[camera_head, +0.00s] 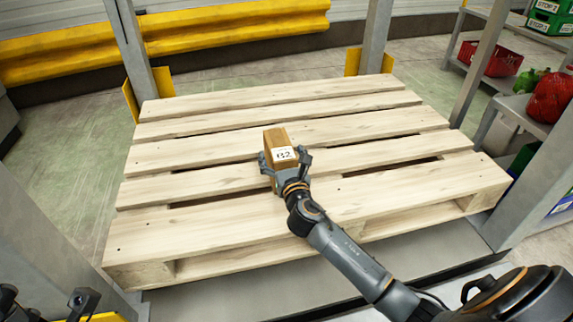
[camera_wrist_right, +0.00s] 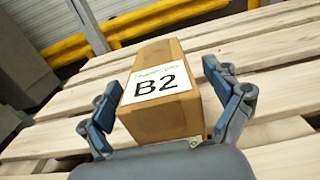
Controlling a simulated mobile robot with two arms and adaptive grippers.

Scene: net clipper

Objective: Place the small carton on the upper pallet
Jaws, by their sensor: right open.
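The small carton (camera_head: 275,138) is a brown box with a white "B2" label, resting on the slats of the wooden upper pallet (camera_head: 370,205), near its middle. It also shows in the right wrist view (camera_wrist_right: 160,123), with pallet slats (camera_wrist_right: 285,40) around it. My right gripper (camera_head: 285,159) is open, with one finger on each side of the carton's near end. In the wrist view its fingers (camera_wrist_right: 165,92) stand slightly apart from the carton's sides. Part of my left gripper (camera_head: 84,299) shows at the lower left, away from the pallet; its opening is unclear.
Grey rack posts (camera_head: 133,50) with yellow guards stand around the pallet. A yellow barrier (camera_head: 230,25) runs along the back. Shelves at the right hold a red crate (camera_head: 490,58), green boxes (camera_head: 548,20) and a red sack (camera_head: 550,97). Slats around the carton are clear.

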